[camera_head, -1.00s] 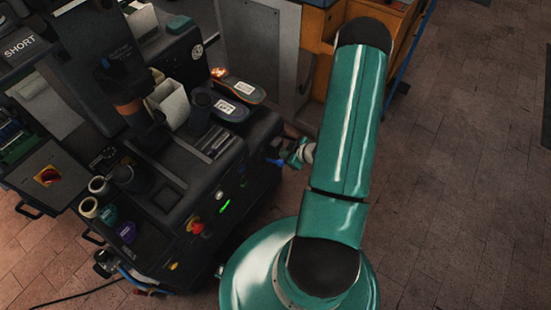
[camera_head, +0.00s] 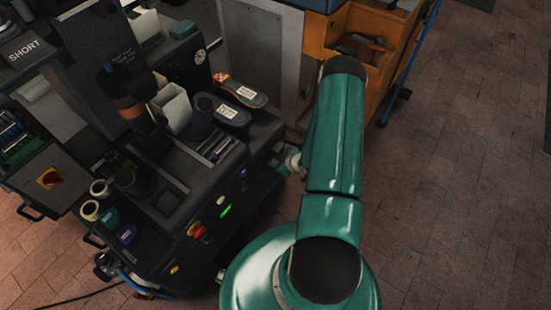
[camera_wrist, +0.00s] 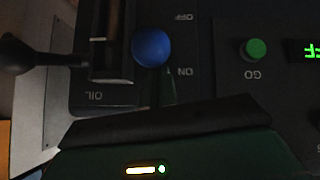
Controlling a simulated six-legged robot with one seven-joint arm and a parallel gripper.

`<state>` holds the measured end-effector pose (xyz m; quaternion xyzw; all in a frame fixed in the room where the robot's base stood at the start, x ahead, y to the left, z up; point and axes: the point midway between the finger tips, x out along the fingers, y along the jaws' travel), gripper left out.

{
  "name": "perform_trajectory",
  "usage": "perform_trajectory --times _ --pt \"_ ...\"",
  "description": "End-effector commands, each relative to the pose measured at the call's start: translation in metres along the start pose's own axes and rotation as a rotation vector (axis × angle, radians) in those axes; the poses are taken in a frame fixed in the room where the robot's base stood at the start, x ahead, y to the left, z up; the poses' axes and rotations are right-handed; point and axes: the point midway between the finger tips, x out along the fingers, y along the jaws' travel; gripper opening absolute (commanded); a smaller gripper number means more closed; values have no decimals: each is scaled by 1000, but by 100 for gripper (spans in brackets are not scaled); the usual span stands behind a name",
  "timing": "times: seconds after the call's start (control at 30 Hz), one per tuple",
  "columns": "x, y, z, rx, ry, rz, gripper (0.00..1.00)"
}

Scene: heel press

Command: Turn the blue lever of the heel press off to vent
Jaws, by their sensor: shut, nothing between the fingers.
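The blue lever's round knob (camera_wrist: 151,48) shows in the wrist view on the dark panel of the heel press (camera_wrist: 215,85). The panel lettering is upside down, with OFF above the knob and ON just below it. The knob sits nearer the ON word. My gripper (camera_wrist: 168,121) spans the bottom of the wrist view as a dark finger edge, shut and empty, just below the knob in the picture. I cannot tell whether it touches the lever. In the head view my gripper (camera_head: 279,167) is at the press's right side, mostly hidden by my arm.
A green GO button (camera_wrist: 254,48) and a green display (camera_wrist: 304,51) lie right of the knob. A black handle (camera_wrist: 18,57) projects at the left. In the head view, shoes (camera_head: 222,109) lie on the press top, and an orange cabinet (camera_head: 385,35) stands behind. Floor at right is clear.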

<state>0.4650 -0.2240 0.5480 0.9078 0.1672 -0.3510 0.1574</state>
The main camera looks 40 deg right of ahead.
Motion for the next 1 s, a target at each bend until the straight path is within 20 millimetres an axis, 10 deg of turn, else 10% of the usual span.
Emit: perform_trajectory --times 1.0 --pt "2 -2 17 4 71 14 0"
